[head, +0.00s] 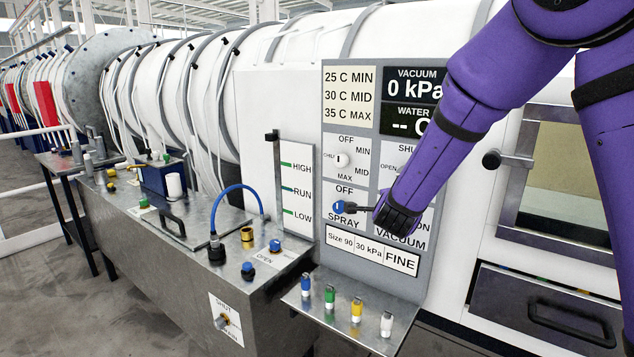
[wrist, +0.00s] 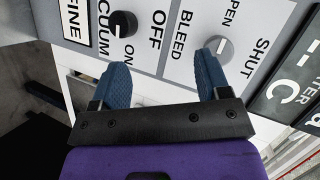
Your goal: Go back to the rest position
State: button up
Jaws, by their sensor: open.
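My gripper (head: 397,220) is in front of the lower right of the control panel (head: 330,130), at the end of my purple arm. In the wrist view my gripper (wrist: 168,56) is open, with two blue fingers spread and nothing between them. The left finger is close to the black vacuum knob (wrist: 123,24), which sits by the ON mark. The right finger is near the grey bleed knob (wrist: 219,50). I cannot tell whether either finger touches. In the head view my arm hides both knobs. A blue piece (head: 338,207) shows above the SPRAY label.
A shelf (head: 318,308) below the panel holds blue, green, yellow and white pieces. A metal bench (head: 170,235) with fittings and a blue hose (head: 237,188) is at left. A drawer (head: 545,305) and a windowed door (head: 560,165) are at right.

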jog(key=s+d+r+n+g+y, duration=0.35)
jog(key=s+r+n+y, duration=0.25)
jog(key=s+r+n, duration=0.65)
jog(key=s+d+n+g+h, duration=0.1)
jog(key=s+d+n+g, duration=0.1)
jog(key=s, duration=1.1)
jog(key=s+d+n+g+h, duration=0.1)
jog(key=s+d, duration=0.4)
jog(key=s, duration=0.9)
jog(key=shift+d+r+n+g, duration=0.3)
jog(key=shift+n+g, duration=0.55)
jog(key=shift+n, duration=0.4)
